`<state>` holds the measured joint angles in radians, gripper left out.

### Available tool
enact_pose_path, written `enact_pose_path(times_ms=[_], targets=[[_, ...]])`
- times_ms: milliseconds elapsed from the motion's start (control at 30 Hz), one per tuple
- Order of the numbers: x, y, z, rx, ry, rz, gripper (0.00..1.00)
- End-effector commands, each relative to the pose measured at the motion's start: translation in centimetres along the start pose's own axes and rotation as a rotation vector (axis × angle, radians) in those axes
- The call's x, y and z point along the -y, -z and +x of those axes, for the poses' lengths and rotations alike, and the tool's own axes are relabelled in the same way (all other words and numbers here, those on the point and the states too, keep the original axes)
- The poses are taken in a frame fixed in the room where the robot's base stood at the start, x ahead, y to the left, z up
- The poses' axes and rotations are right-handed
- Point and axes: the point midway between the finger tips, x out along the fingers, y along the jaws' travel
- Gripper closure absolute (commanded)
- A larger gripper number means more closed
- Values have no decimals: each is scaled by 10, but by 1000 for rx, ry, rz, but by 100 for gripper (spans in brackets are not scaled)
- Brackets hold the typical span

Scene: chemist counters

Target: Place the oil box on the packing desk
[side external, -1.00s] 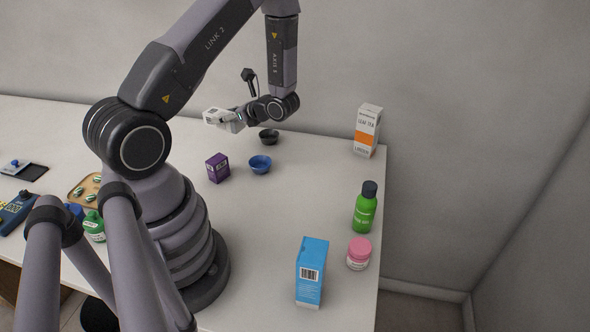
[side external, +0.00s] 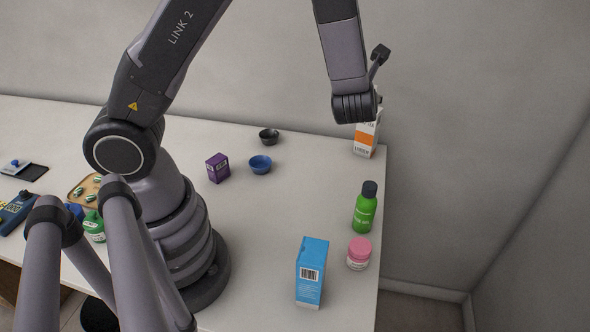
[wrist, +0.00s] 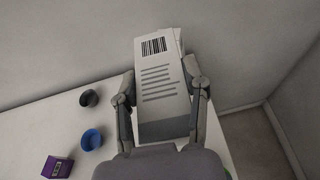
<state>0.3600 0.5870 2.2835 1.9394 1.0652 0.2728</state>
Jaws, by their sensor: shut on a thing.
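In the wrist view, my gripper (wrist: 160,80) is shut on a pale box (wrist: 165,98), with one finger along each side. The box shows a barcode and several lines of print; no word on it can be read, so I cannot tell whether it is the oil box. I cannot make out a separate packing desk.
On the white counter (side external: 290,215) stand a blue box (side external: 311,272), a pink-lidded jar (side external: 359,253), a green bottle (side external: 364,212), a purple box (side external: 217,168), a blue bowl (side external: 260,165) and a black bowl (side external: 269,136). The counter's middle is clear. A wall lies behind.

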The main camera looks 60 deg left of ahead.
Motion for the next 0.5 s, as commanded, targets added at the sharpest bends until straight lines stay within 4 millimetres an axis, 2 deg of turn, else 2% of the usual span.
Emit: enact_pose_path(times_ms=[33, 200, 400, 500], targets=[[0, -14, -2, 3, 57, 18, 91], [1, -44, -13, 1, 249, 100, 91], [0, -57, -25, 0, 366, 152, 91], [-8, -56, -18, -3, 347, 145, 91]])
